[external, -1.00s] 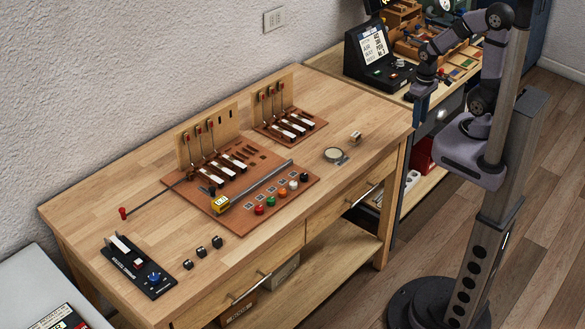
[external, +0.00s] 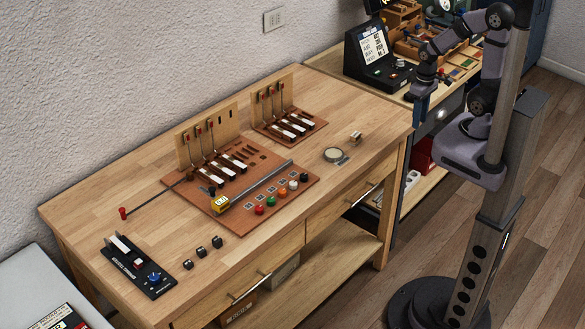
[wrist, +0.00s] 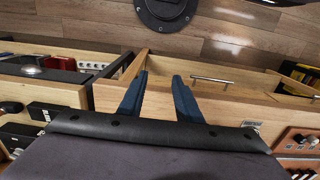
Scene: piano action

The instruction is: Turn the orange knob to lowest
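The orange knob (external: 283,194) is small and round. It stands in a row of coloured knobs along the front edge of the brown board on the wooden workbench, in the external view. Its pointer setting is too small to read. My gripper (external: 421,104) hangs pointing down beyond the bench's right end, well away from the knob. In the wrist view my gripper (wrist: 160,88) shows two blue fingers apart with nothing between them. I cannot make out the orange knob in the wrist view.
The brown board (external: 235,205) also carries hammers, white keys and a yellow block (external: 220,203). A black panel with a blue knob (external: 153,278) lies at the left. A second bench with a black console (external: 378,57) stands behind.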

